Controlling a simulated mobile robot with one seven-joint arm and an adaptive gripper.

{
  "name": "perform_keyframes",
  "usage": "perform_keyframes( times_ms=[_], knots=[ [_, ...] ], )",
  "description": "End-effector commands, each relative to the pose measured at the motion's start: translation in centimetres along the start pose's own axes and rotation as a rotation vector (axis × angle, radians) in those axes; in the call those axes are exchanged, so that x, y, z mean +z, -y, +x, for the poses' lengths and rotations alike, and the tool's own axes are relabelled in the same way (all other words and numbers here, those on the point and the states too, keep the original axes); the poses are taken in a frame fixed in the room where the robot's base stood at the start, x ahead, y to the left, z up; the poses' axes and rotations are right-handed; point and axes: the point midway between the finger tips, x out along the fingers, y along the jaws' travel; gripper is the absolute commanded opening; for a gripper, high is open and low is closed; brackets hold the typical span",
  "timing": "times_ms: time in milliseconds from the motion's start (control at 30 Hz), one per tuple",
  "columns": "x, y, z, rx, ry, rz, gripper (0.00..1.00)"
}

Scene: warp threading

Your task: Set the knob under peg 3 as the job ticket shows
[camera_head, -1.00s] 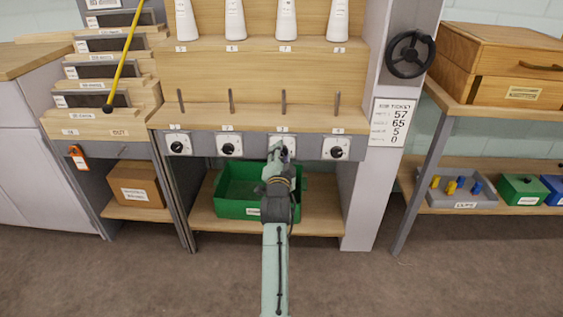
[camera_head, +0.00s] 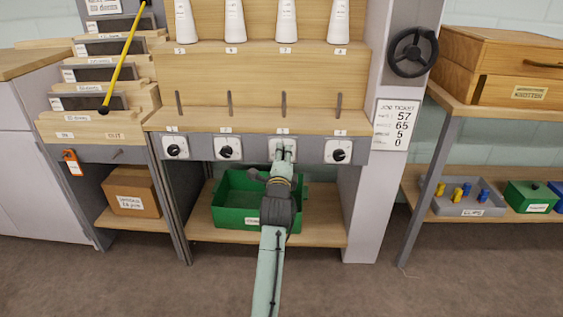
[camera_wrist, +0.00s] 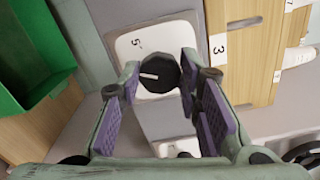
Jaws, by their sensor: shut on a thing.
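The black knob (camera_wrist: 158,78) with a white pointer line sits on a white dial plate (camera_wrist: 180,32) under the label 3 in the wrist view. A "5" is printed on the plate near the knob; other marks are hidden. My gripper (camera_wrist: 161,73) is shut on this knob, one finger on each side. In the head view my gripper (camera_head: 284,152) covers most of the dial plate (camera_head: 275,142) below peg 3 (camera_head: 283,104). The job ticket (camera_head: 396,125) on the grey post reads 57, 65, 5 and 0; its row names are too small to read.
Neighbouring knobs (camera_head: 226,152) and (camera_head: 339,155) share the grey rail. A green bin (camera_head: 240,202) stands on the shelf below. A black handwheel (camera_head: 412,52) is on the post at right. A yellow rod (camera_head: 125,60) leans at left.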

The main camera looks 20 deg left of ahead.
Motion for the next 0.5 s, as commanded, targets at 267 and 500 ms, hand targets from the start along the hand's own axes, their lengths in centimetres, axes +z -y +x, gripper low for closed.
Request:
perform_keyframes(
  times_ms=[267,500],
  knots=[
    [0.01,-0.16,-0.01,-0.001,0.001,0.256,0.04],
    [-0.02,-0.12,0.00,0.001,0.000,0.440,0.04]
  ],
)
